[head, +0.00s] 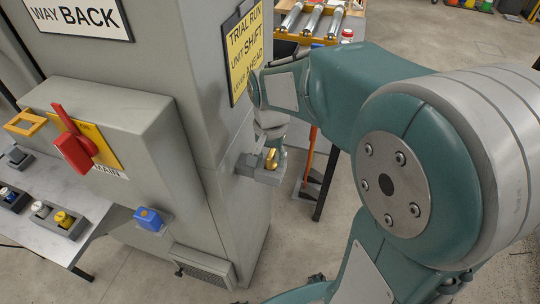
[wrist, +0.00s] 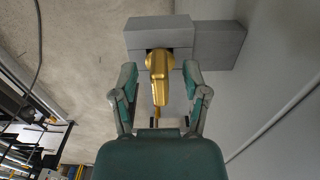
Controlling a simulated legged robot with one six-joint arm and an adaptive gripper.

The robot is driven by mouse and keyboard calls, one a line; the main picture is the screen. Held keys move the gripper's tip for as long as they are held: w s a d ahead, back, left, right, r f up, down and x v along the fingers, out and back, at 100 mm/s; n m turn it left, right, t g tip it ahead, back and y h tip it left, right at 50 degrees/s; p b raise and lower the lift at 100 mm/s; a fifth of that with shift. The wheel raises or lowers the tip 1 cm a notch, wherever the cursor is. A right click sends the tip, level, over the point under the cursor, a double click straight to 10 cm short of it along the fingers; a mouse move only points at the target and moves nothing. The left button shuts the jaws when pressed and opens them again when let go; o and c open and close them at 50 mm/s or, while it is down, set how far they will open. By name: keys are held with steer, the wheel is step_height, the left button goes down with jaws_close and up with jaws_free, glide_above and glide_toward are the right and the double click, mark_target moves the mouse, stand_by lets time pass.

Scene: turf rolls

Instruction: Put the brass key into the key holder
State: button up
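The brass key (head: 271,158) is at the grey key holder (head: 268,175), a block sticking out from the side of the grey cabinet. In the wrist view the key (wrist: 160,68) has its wide part at a dark opening in the holder (wrist: 160,27), and its narrow part points back toward my palm. My gripper (wrist: 160,76) is open, with one finger on each side of the key and a visible gap on both sides. In the head view my gripper (head: 270,132) is just above the holder, partly hidden by my arm. How deep the key sits cannot be told.
A red switch handle (head: 74,152) stands out from the cabinet front. A blue piece (head: 148,218) sits lower on the cabinet. A side table (head: 52,240) at left carries small grey blocks. A roller table (head: 315,22) stands behind.

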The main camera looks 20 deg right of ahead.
mark_target(270, 154)
step_height(270, 154, up, 12)
stand_by(0.6)
steer(key=shift+f, duration=0.1)
steer(key=s+f+n+t, duration=0.2)
steer(key=s+n+t, duration=0.3)
steer(key=s, duration=0.8)
steer(key=shift+s+f+n+t, duration=0.3)
steer(key=shift+s+f+n, duration=0.1)
steer(key=shift+n, duration=0.7)
stand_by(0.5)
